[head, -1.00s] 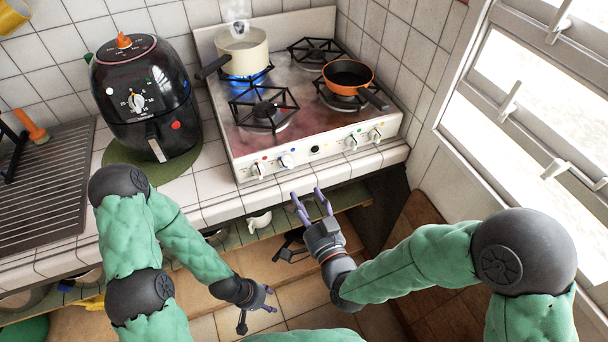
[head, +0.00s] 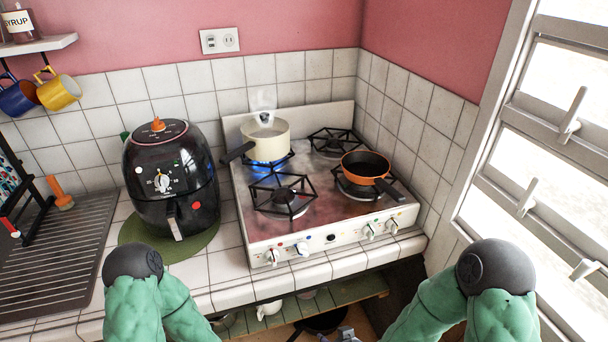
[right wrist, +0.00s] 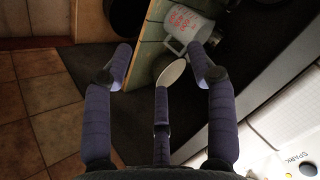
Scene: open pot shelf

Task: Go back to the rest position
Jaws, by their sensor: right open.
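My right gripper (right wrist: 160,62) is open in the right wrist view, with its purple fingers spread and nothing held between them. A white mug with red lettering (right wrist: 188,26) lies beyond the right fingertip, at the shelf under the counter. A pale oval thing (right wrist: 172,73) shows behind the middle finger; I cannot tell what it is. In the head view both my green arms come in at the bottom, bent low in front of the counter. My left gripper is out of the picture there.
The stove (head: 330,235) holds a steaming cream pot (head: 268,143) over a blue flame and an orange pan (head: 366,165). A black air fryer (head: 170,185) stands on a green mat (head: 205,240). The counter edge (head: 240,294) and open shelf (head: 350,296) lie ahead. A window (head: 530,130) is right.

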